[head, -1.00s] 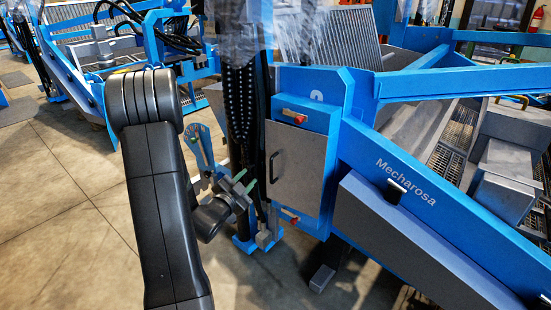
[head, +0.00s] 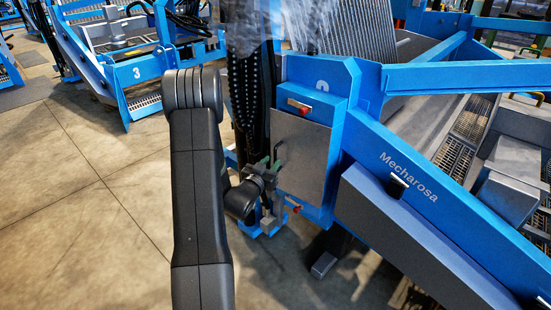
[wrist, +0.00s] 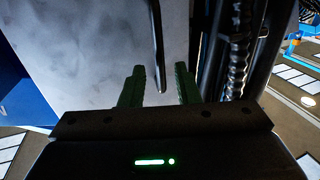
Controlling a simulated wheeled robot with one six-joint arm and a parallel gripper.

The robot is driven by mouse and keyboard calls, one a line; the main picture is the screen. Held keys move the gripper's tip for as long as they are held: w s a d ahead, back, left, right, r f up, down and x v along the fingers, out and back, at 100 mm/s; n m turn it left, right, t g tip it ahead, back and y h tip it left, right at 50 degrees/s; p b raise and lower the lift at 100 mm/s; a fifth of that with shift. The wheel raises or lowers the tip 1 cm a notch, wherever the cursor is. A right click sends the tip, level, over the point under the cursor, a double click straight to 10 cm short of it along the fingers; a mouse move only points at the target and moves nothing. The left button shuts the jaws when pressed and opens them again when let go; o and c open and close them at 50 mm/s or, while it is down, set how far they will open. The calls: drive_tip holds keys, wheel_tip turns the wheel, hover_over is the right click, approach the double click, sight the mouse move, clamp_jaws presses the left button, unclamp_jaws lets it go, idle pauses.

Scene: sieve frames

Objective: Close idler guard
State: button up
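The idler guard (head: 308,158) is a flat grey panel on the blue frame of the machine in the head view. It also fills the upper left of the wrist view (wrist: 100,45). I cannot tell exactly how far it stands from its frame. My gripper (head: 271,164) is at the panel's left edge. Its green fingers are apart in the wrist view (wrist: 160,88), with the handle's lower end between them, not clearly touching either.
Black hoses (wrist: 238,50) run close to the right of my fingers. A blue sloping beam (head: 430,190) extends right. Open concrete floor (head: 90,220) lies to the left.

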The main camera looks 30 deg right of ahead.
sight(275, 157)
drive_tip(key=shift+x, duration=2)
clamp_jaws()
